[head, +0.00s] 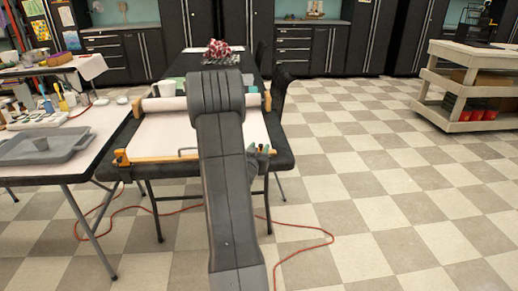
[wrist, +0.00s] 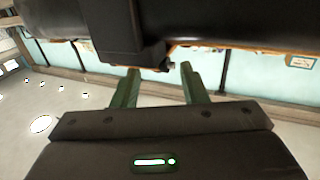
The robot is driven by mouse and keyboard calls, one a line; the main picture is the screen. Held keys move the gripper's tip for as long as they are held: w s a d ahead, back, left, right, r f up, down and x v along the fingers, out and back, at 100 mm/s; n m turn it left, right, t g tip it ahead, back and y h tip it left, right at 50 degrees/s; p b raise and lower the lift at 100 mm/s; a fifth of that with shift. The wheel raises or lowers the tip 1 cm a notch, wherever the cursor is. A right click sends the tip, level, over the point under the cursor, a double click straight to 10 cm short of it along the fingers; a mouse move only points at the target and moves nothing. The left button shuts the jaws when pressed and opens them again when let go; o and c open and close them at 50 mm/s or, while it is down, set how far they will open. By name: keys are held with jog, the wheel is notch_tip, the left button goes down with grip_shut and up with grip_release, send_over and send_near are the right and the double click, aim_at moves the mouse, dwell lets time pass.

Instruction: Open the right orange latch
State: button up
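The left orange latch (head: 121,157) sits on the left front corner of a wooden-framed board on the middle table. The right orange latch is mostly hidden behind my gripper (head: 261,158) in the head view, at the board's right front corner. In the wrist view, my gripper (wrist: 160,83) has two green fingers apart, with nothing held between them. A thin orange strip (wrist: 178,49) shows at the dark edge just beyond the fingertips, with a small dark piece beside it. I cannot tell whether the fingers touch the latch.
A pale roll (head: 163,104) lies across the board's back. A side table at left holds a grey tray (head: 42,147) and bottles. A red cable (head: 312,246) runs over the floor. A shelf cart (head: 455,90) stands far right. The tiled floor at right is clear.

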jog(key=shift+w+d, duration=0.1)
jog(key=shift+w, duration=0.2)
grip_shut()
